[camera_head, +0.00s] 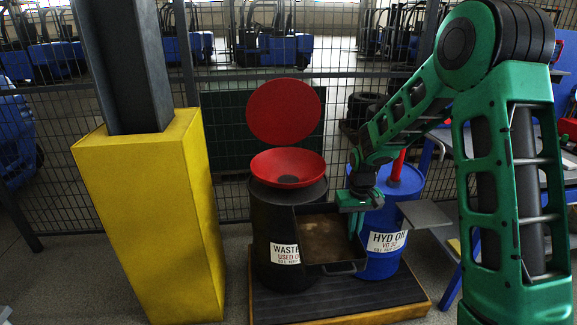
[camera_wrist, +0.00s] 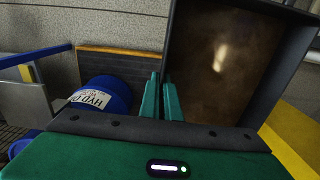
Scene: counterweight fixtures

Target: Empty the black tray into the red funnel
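The black tray (camera_head: 331,268) is in front of and to the right of the black waste-oil drum (camera_head: 275,235), at about mid-drum height. It looks roughly level, and brown oily content with a bright glint shows inside it in the wrist view, where its wall (camera_wrist: 290,95) is at right. The red funnel (camera_head: 288,167) sits on top of the drum, with its round red lid (camera_head: 284,112) standing open behind. My gripper (camera_head: 354,208) is at the tray's right side. In the wrist view its fingers (camera_wrist: 160,97) are close together at the tray's edge, apparently pinching its wall.
A blue hydraulic-oil drum (camera_head: 382,262) stands right behind the tray. Both drums stand on a low platform (camera_head: 340,305) with a wooden edge. A yellow column guard (camera_head: 150,215) is at left. A wire fence (camera_head: 345,90) runs behind. A grey plate (camera_head: 424,214) is at right.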

